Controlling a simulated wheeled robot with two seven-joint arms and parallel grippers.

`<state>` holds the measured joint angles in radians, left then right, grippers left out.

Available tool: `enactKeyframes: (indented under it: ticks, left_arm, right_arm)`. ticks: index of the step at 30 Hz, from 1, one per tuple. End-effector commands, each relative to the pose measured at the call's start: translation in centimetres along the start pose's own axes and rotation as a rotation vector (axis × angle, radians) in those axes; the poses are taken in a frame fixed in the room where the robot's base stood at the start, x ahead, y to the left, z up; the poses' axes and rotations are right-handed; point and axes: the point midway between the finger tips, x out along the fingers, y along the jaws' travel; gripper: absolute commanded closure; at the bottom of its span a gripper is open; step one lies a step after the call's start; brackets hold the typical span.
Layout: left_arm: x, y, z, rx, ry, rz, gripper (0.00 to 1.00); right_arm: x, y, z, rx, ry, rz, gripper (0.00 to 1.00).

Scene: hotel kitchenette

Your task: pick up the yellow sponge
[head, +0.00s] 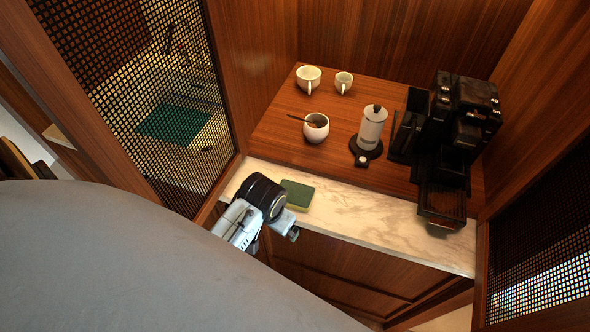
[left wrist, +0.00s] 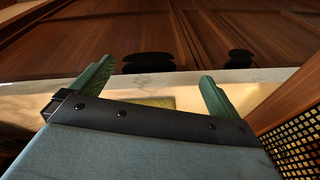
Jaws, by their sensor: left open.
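The sponge (head: 297,194) lies flat on the pale marble strip at the counter's front left. It has a dark green top and a thin yellowish side. In the left wrist view the yellowish sponge (left wrist: 156,102) shows low between my fingers, partly hidden by the dark gripper body. My left gripper (left wrist: 156,72) is open, with its two green fingers apart and nothing held. In the head view my left wrist is just left of and in front of the sponge, hiding most of the fingers. My right gripper is not in view.
Two white cups (head: 308,79) (head: 344,82), a white bowl with a spoon (head: 316,127), a white pot on a black base (head: 372,127) and a black coffee machine (head: 452,125) stand behind on the wood. Mesh panels (head: 160,100) flank the counter.

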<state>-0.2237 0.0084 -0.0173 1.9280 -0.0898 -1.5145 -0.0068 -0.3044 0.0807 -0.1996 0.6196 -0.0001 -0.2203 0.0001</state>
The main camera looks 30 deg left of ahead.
Motion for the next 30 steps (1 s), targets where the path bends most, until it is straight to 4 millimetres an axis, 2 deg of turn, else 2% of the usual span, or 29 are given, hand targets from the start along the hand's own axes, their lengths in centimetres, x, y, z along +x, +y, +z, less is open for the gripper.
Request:
enactKeyframes:
  ticks: [1, 5, 9, 13, 17, 20, 30]
  left_arm:
    - [-0.8, -0.4, -1.5, -0.024, -0.006, -0.004, 0.00]
    - [-3.2, -1.2, -5.1, -0.093, -0.045, -0.008, 0.00]
    - [-6.8, -1.8, -9.1, -0.177, -0.105, 0.011, 0.00]
    - [-9.8, -1.7, -11.6, -0.232, -0.160, 0.044, 0.00]
    - [-11.3, -1.5, -12.7, -0.256, -0.193, 0.065, 0.00]
    - [-10.8, -1.4, -12.7, -0.260, -0.203, 0.069, 0.00]
    - [-4.9, -0.8, -11.5, -0.262, -0.206, 0.070, 0.00]
  right_arm:
    - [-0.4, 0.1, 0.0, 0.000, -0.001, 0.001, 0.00]
    - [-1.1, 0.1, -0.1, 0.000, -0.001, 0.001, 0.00]
    - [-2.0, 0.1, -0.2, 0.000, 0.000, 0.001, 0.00]
    - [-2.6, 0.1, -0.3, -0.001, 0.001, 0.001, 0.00]
    - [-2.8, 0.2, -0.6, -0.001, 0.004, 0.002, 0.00]
    - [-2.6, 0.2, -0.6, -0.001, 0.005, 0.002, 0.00]
    - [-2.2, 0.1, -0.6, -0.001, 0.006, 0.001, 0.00]
